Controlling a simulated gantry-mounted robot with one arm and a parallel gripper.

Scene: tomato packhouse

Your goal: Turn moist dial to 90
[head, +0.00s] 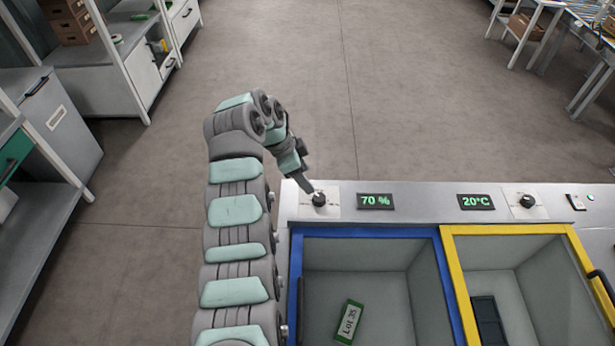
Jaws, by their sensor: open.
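The moist dial (319,200) is a small black knob on a white plate at the left end of the light grey panel. The display (375,201) beside it reads 70 % in green. My gripper (309,187) is open and points down at the dial from the upper left, its fingertips close to the knob. I cannot tell whether the fingers touch the knob or stand around it. The dial's pointer is too small to read.
A second dial (527,201) sits farther right, with a display (476,202) reading 20°C. In front are a blue-rimmed bin (437,262) holding a green "Lot 35" card (348,321) and a yellow-rimmed bin (456,268). A switch (575,202) is at far right.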

